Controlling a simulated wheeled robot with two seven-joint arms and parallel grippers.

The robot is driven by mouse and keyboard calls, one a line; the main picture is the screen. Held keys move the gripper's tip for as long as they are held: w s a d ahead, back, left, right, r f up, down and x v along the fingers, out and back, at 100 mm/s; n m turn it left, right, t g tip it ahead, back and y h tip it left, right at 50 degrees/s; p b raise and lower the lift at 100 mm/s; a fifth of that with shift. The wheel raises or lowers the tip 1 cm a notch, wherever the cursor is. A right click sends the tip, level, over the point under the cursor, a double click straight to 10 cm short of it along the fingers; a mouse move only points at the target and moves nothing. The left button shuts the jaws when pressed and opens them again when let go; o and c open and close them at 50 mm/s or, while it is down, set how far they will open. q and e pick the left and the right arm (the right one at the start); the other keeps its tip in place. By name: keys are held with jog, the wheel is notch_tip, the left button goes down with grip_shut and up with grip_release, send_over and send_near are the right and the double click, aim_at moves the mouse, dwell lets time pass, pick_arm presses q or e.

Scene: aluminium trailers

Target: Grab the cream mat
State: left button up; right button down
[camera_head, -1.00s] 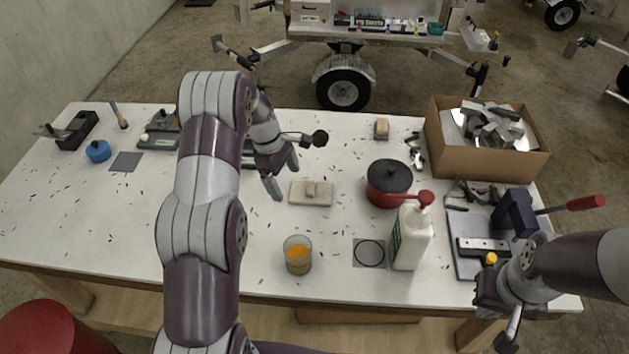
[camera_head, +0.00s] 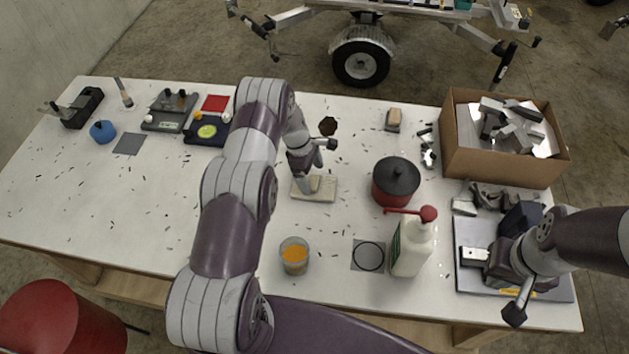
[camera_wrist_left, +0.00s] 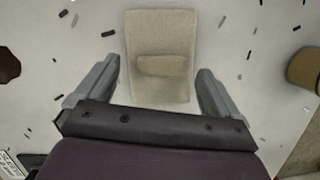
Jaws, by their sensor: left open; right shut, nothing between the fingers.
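The cream mat (camera_head: 325,192) lies flat on the white table, near its middle, with a small cream block (camera_wrist_left: 161,66) on it. The mat also shows in the left wrist view (camera_wrist_left: 160,24), lying ahead of and between the fingers. My left gripper (camera_head: 308,186) is over the mat's left part in the head view, and its fingers (camera_wrist_left: 150,90) are open on either side of the mat, with nothing held. Whether they touch the mat cannot be told. My right gripper (camera_head: 516,306) is at the right end of the table, over the grey tray, shut and empty.
A red pot (camera_head: 395,183), a white pump bottle (camera_head: 411,246) and a glass with orange contents (camera_head: 294,256) stand right of and in front of the mat. A cardboard box (camera_head: 503,165) of metal parts is at back right.

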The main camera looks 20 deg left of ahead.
pick_arm(q)
jog(key=shift+s+d+f, duration=0.2)
jog(key=shift+d+f, duration=0.05)
jog(key=shift+f, duration=0.6)
pick_arm(e)
jog(key=shift+s+r, duration=0.2)
jog(key=shift+r, duration=0.2)
pick_arm(q)
jog(key=shift+w, duration=0.1)
jog(key=c, duration=1.1)
